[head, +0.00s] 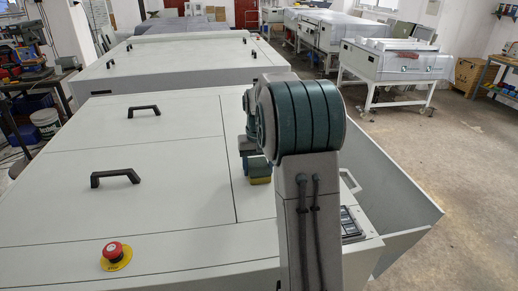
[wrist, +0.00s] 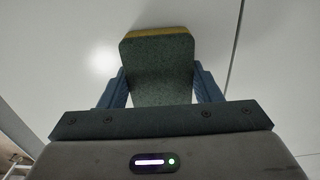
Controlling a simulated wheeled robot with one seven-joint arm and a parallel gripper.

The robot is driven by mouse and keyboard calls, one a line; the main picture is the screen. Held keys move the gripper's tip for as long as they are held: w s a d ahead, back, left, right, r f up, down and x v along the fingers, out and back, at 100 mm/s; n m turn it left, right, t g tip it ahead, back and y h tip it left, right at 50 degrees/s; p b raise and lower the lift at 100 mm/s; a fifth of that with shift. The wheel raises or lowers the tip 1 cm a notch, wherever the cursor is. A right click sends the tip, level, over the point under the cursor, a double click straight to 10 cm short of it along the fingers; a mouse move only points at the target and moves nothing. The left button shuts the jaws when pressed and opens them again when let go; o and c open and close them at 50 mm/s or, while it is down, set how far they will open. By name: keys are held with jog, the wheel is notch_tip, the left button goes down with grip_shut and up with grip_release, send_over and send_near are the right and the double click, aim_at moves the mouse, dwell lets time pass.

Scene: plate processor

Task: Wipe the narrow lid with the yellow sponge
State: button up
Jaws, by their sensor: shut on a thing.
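The narrow lid (head: 256,217) is the pale panel on the right of the near machine, right of a long seam. My gripper (head: 258,162) is over this lid, partly hidden behind my arm. It is shut on the sponge (head: 259,181), which has a yellow lower layer and a green upper one. In the wrist view the sponge (wrist: 158,68) sits between the two blue fingers, its green face toward the camera and its yellow edge at the far end. The sponge is close above or on the lid; I cannot tell whether it touches.
A red emergency stop button (head: 113,251) stands near the front. A second machine (head: 180,60) is behind. The lid surface around the sponge is clear.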

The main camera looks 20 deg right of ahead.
notch_tip(320, 180, up, 4)
jog(key=shift+s+d+f+p, duration=0.1)
jog(key=shift+d+p, duration=0.05)
jog(key=shift+p, duration=0.7)
jog(key=shift+r+p, duration=1.45)
jog(key=shift+r, duration=0.55)
